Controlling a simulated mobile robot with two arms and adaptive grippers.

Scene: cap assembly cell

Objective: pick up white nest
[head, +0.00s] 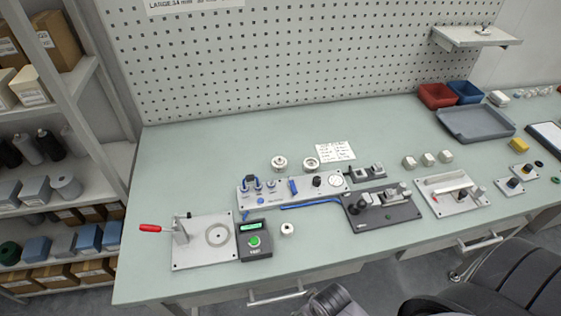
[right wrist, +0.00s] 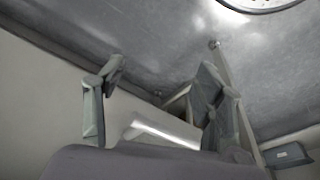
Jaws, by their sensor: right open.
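Three small round white pieces that could be the white nest stand on the bench. One white ring-like piece (head: 280,163) and another (head: 311,164) are behind the grey panel. A smaller white piece with a dark centre (head: 287,229) is right of the small black box with a green button. I cannot tell which one is the nest. My right gripper (right wrist: 160,98) shows in the right wrist view, open and empty, with its fingers apart and none of these pieces near it. My left gripper is not in view.
A press plate with a red handle (head: 150,228) stands at the left of the bench. A black fixture (head: 381,208) and a light fixture (head: 452,196) are further right. A grey tray (head: 477,124) and red and blue bins (head: 438,94) are at back right. The bench's back left is clear.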

